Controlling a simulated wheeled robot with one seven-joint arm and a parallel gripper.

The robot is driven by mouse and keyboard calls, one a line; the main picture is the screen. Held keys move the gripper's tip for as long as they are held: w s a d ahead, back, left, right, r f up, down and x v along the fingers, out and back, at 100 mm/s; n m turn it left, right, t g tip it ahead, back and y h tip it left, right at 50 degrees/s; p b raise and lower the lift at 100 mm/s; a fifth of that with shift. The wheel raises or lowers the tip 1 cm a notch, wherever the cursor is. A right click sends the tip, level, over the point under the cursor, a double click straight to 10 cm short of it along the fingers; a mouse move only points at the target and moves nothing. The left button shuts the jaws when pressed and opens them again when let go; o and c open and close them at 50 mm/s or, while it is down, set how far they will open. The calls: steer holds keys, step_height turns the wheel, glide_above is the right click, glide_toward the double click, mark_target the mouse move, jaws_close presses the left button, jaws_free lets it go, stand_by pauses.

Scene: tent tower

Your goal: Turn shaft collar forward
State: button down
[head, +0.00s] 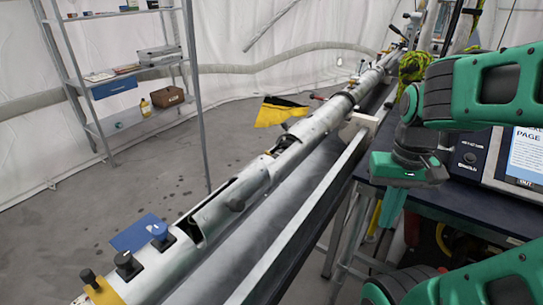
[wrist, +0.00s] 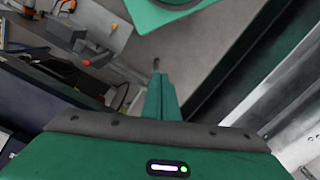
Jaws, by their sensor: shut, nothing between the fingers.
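A long pale metal shaft (head: 235,205) runs from the lower left to the upper right of the head view, with open slots along its top. A ring-like band (head: 345,99) sits around its farther part; I cannot tell for sure whether this is the shaft collar. My gripper (head: 387,222) hangs to the right of the shaft, pointing down, apart from it. In the wrist view my gripper (wrist: 158,76) shows green fingers together with nothing between them. No collar can be made out in the wrist view.
A dark bench (head: 455,212) with a screen (head: 525,155) stands at the right, close to my gripper. Shelves (head: 110,75) stand at the left; grey floor lies between.

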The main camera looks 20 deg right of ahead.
steer(key=c, duration=2.1)
jaws_free()
steer(key=shift+s+r, duration=0.1)
steer(key=shift+o, duration=1.4)
steer(key=shift+w+d+r+n, duration=0.15)
steer(key=shift+w+r, duration=0.1)
steer(key=shift+r, duration=0.25)
steer(key=shift+w+a+r+n, duration=0.1)
steer(key=shift+w+r+n, duration=0.1)
steer(key=shift+r, duration=0.25)
steer(key=w+a+r+n+g, duration=0.1)
steer(key=w+a+r+n, duration=0.2)
steer(key=w, duration=0.7)
steer(key=w+a+r+n+g+h, duration=0.1)
steer(key=w+a+r+n, duration=0.25)
steer(key=w, duration=0.65)
steer(key=w+a+r+n+g, duration=0.1)
steer(key=w+a+r+n, duration=0.25)
steer(key=w, duration=0.65)
steer(key=w+a+n+h, duration=0.25)
steer(key=w+a, duration=0.35)
steer(key=a, duration=0.3)
steer(key=shift+g+y, duration=0.3)
steer(key=shift+y, duration=0.05)
steer(key=x, duration=1)
steer(key=shift+s+d+f, duration=0.1)
steer(key=shift+s+d, duration=0.15)
steer(key=shift+c, duration=0.6)
